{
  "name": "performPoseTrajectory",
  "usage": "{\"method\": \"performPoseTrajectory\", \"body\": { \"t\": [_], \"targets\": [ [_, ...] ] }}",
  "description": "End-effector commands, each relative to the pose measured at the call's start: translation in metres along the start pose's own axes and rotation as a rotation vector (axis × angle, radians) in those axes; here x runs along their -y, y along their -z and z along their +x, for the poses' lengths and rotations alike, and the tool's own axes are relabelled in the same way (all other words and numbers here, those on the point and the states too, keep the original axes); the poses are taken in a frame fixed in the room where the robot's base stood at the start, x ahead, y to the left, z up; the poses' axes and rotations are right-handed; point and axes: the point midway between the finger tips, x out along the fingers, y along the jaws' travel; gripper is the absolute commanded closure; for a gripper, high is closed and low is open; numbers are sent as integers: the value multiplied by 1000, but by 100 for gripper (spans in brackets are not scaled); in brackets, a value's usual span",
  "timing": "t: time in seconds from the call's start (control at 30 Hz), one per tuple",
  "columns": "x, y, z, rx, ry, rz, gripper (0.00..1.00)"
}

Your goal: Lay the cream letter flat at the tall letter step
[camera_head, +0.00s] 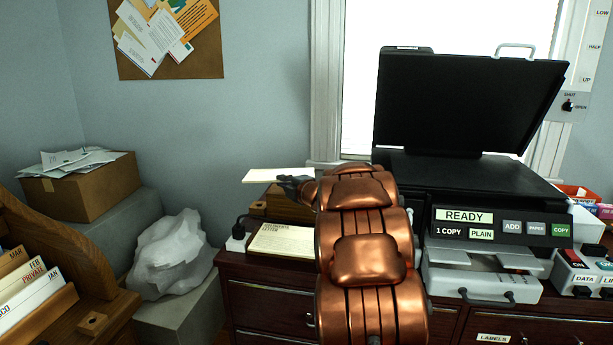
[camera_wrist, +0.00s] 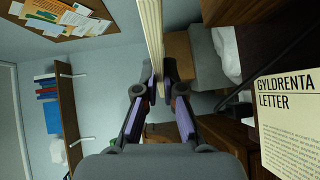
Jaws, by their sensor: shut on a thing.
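My gripper (camera_head: 288,181) is shut on a thin cream letter (camera_head: 262,176), held roughly level above the left end of the dark dresser. In the wrist view, the gripper (camera_wrist: 158,80) pinches the letter (camera_wrist: 152,30), seen nearly edge-on as a pale strip. A cream panel titled "LETTER" (camera_head: 282,243) lies on the dresser below the gripper; it also shows in the wrist view (camera_wrist: 290,120), apart from the held letter. A brown wooden stepped block (camera_head: 258,209) stands behind that panel, partly hidden by my arm. I cannot tell which level is the tall letter step.
A copier (camera_head: 490,215) with its lid raised stands right of my arm. A wooden file rack (camera_head: 40,265) stands at the lower left. A white crumpled bag (camera_head: 170,255) and a cardboard box (camera_head: 85,187) are at the left. The air around the held letter is clear.

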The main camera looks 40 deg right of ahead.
Motion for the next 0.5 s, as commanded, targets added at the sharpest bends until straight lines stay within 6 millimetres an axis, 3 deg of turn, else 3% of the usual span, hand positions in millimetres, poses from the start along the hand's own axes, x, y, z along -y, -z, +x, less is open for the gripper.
{"method": "performPoseTrajectory", "body": {
  "t": [0.1,0.2,0.5],
  "targets": [
    [-16,-34,-12,101,4,9,100],
    [-26,-52,-19,153,5,19,100],
    [-32,-64,-24,193,10,29,100]
  ]
}}
